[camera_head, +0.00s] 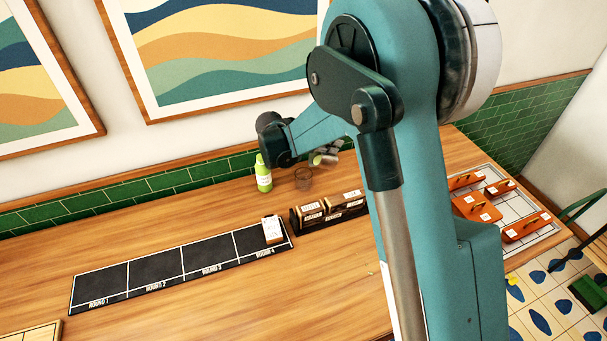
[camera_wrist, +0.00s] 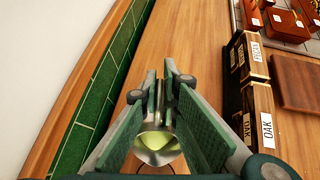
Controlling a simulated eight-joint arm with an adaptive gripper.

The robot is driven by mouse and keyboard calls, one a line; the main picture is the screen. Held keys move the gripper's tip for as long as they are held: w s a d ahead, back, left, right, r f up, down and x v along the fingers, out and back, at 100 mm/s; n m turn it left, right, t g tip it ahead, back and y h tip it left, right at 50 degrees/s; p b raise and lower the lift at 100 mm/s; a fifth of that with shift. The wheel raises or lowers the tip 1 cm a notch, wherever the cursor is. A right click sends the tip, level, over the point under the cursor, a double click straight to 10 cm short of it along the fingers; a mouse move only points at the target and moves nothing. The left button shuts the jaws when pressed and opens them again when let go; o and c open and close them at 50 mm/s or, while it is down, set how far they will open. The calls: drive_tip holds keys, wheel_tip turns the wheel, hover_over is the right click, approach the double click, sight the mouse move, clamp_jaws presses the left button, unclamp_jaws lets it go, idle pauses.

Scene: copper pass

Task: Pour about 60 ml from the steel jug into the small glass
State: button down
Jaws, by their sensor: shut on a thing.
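My gripper (camera_wrist: 168,88) is shut on the steel jug (camera_wrist: 157,146), which shows between and below the fingers in the wrist view. Yellow-green liquid shows inside the jug's mouth. In the head view the jug (camera_head: 318,160) is small and partly hidden by my gripper (camera_head: 328,152), above the back of the counter. It looks tilted, but how far I cannot tell. The small glass (camera_head: 304,180) stands on the counter just below and slightly left of the jug. Its contents are too faint to make out. I see no clear stream between them.
A green bottle (camera_head: 263,174) stands left of the glass, near the green-tiled wall. Labelled wooden boxes (camera_head: 328,211) stand in front and right. Orange boxes (camera_head: 484,209) lie far right.

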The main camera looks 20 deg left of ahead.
drive_tip(key=shift+s+a+r+t+h, duration=0.15)
drive_tip(key=shift+s+r+t+h, duration=0.1)
drive_tip(key=shift+r+t+h, duration=0.2)
drive_tip(key=shift+s+a+r+t, duration=0.2)
drive_tip(key=shift+s+r+t, duration=0.05)
drive_tip(key=shift+r+t, duration=0.2)
drive_tip(key=shift+s+a+r+t+h, duration=0.25)
drive_tip(key=shift+s+r+t+h, duration=0.1)
drive_tip(key=shift+t+h, duration=0.1)
idle(1.3)
drive_tip(key=shift+s+a+r+t+h+b, duration=0.4)
drive_tip(key=shift+s+b, duration=0.25)
drive_tip(key=shift+b, duration=0.3)
idle(0.3)
drive_tip(key=shift+w+d+g+y+p, duration=0.35)
drive_tip(key=shift+w+p, duration=0.3)
drive_tip(key=shift+p, duration=0.3)
drive_tip(key=shift+w+d+f+g+y, duration=0.25)
drive_tip(key=shift+w+f+g+y, duration=0.15)
drive_tip(key=shift+f+g, duration=0.2)
drive_tip(key=shift+w+d+f+g+y, duration=0.25)
drive_tip(key=shift+f+g+y, duration=0.1)
drive_tip(key=shift+f+g, duration=0.25)
drive_tip(key=shift+f, duration=0.1)
